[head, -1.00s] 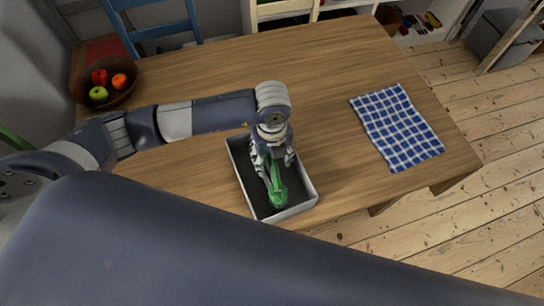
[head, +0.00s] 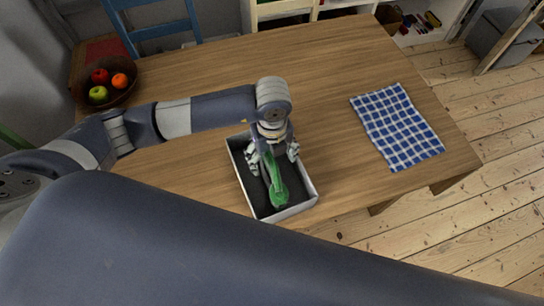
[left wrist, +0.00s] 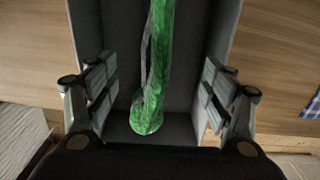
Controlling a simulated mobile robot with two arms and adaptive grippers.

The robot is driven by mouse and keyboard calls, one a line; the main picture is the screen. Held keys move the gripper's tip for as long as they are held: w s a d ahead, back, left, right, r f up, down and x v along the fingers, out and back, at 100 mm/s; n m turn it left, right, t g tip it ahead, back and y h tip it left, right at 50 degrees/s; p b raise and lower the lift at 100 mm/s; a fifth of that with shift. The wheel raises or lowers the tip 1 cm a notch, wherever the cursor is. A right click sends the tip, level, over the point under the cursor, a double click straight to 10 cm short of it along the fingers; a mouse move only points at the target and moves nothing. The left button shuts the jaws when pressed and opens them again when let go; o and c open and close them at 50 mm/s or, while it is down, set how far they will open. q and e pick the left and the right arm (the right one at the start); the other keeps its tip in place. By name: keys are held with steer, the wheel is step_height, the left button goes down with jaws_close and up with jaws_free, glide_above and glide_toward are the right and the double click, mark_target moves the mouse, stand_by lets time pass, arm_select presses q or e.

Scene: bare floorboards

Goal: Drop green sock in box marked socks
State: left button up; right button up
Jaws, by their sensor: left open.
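The green sock (head: 277,190) lies inside a grey open box (head: 300,203) on the wooden table. In the left wrist view the sock (left wrist: 154,75) runs lengthwise over the dark box floor (left wrist: 190,60), between the box walls. My left gripper (head: 271,165) is over the far part of the box, pointing down. In the left wrist view its fingers (left wrist: 159,100) are wide open, one on each side of the sock and apart from it. No marking on the box can be read. My right gripper is not in view.
A blue checked cloth (head: 397,127) lies on the table at the right. A bowl of fruit (head: 121,98) stands at the left. The table (head: 330,70) is clear behind the box.

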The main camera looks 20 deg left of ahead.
arm_select(q)
step_height(320, 180, up, 11)
stand_by(0.3)
stand_by(0.5)
